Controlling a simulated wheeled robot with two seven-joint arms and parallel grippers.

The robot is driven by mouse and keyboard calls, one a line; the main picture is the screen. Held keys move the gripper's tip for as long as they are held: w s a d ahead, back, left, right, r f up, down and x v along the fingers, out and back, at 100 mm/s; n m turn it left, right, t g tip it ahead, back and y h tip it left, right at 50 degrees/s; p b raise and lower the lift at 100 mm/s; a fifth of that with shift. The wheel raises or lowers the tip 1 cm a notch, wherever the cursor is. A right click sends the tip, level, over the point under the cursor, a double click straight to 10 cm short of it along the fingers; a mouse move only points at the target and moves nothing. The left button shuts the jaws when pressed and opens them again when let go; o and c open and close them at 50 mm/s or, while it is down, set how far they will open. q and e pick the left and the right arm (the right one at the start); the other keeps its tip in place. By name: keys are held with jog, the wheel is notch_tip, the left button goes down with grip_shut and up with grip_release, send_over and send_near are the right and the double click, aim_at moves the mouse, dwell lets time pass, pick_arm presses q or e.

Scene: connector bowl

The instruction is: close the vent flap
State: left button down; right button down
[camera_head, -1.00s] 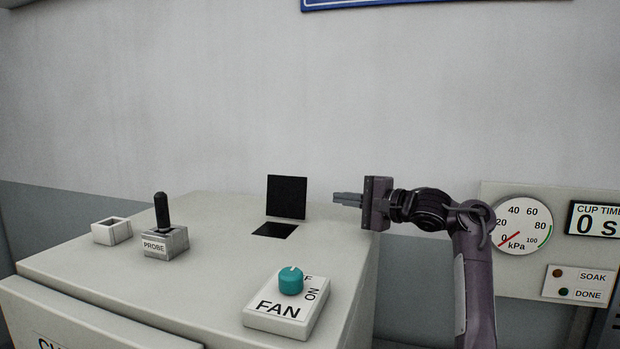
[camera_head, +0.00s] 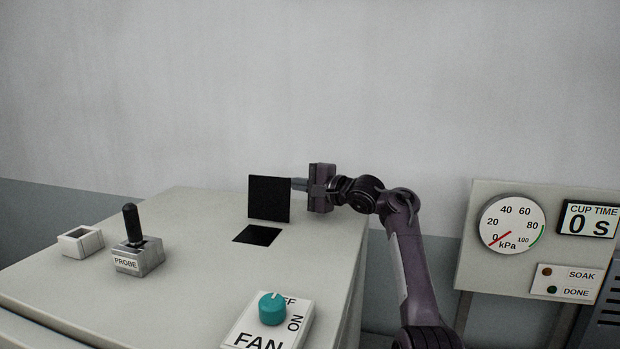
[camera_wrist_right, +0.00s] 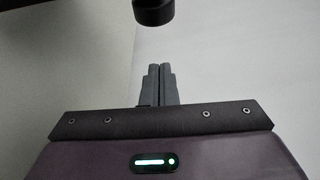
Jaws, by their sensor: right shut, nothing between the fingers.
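The black vent flap (camera_head: 269,198) stands upright on top of the pale cabinet, behind the dark square vent opening (camera_head: 258,235). The opening is uncovered. My right gripper (camera_head: 298,184) points left, its fingertips at the flap's right edge and partly hidden behind it; I cannot tell whether they touch it. In the right wrist view its two fingers (camera_wrist_right: 158,84) are together with nothing between them. My left gripper is not in view.
On the cabinet top (camera_head: 190,225) are a PROBE block with a black handle (camera_head: 131,226), a small white open box (camera_head: 80,241) and a FAN switch with a teal knob (camera_head: 272,309). A gauge panel (camera_head: 465,230) stands at the right. A wall is behind.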

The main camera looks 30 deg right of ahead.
aim_at(290, 185)
jog(key=shift+s+a+r+p, duration=0.25)
jog(key=shift+s+a+p, duration=0.1)
jog(key=shift+s+a, duration=0.3)
jog(key=shift+s+a+r+p, duration=0.2)
jog(key=shift+s+a+p, duration=0.1)
jog(key=shift+s+a, duration=0.5)
jog(key=shift+a, duration=0.05)
